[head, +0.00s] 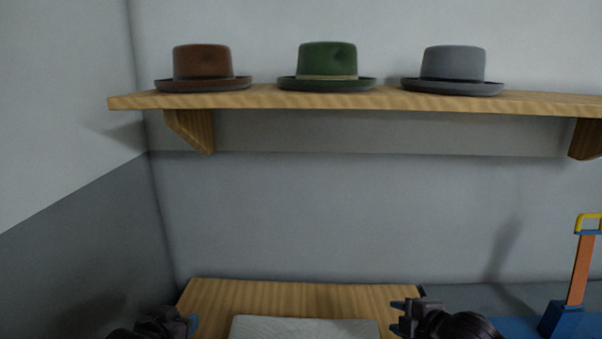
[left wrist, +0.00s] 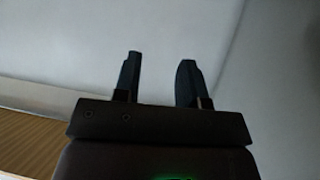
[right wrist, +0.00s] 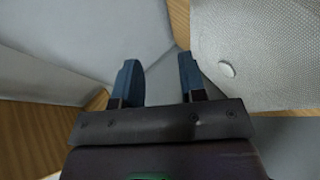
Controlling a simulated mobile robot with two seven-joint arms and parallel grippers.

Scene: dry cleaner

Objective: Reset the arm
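My left gripper (head: 193,322) is at the bottom left of the head view, beside the left edge of the wooden table. In the left wrist view, its two fingers (left wrist: 161,62) stand apart with nothing between them and pale wall behind. My right gripper (head: 397,317) is at the bottom, near the table's right edge. In the right wrist view, its fingers (right wrist: 158,62) are also apart and hold nothing.
A brown hat (head: 202,66), a green hat (head: 327,64) and a grey hat (head: 453,67) sit on a wooden shelf (head: 350,98). Below, a pale textured item (head: 305,329) lies on the wooden table (head: 300,295). A blue-and-orange stand (head: 580,270) is at the right.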

